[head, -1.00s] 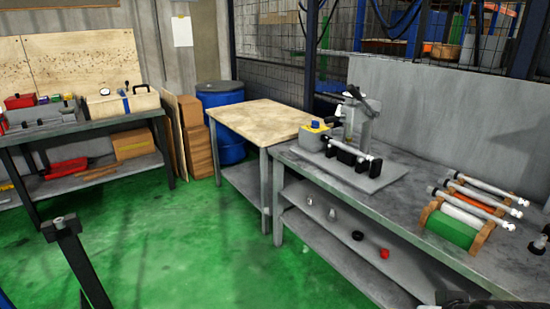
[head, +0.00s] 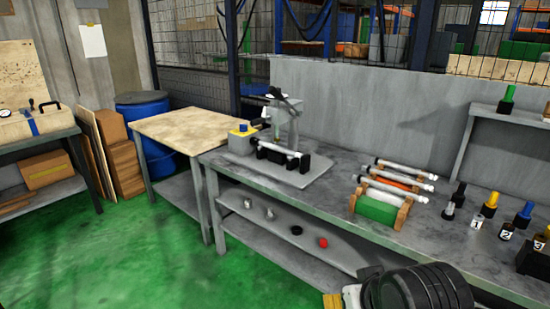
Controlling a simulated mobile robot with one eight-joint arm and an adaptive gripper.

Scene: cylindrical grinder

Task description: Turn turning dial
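A small grey grinder (head: 284,120) stands on a flat grey base plate on the workbench, with a dark lever on its top. A white cylindrical workpiece (head: 279,149) lies across black holders at its front. At its left is a grey box with a yellow top and a blue knob (head: 243,127). I cannot tell which part is the turning dial; it is too small at this distance. A black ribbed part of my arm shows at the bottom right, well apart from the grinder. My gripper's fingers are not in view.
The grey workbench (head: 330,195) carries a rack of rods with a green block (head: 377,208) and several numbered bottles at the right. A wooden-topped table (head: 190,125) stands left of it. A blue barrel (head: 147,125) is behind. The green floor (head: 120,265) in front is clear.

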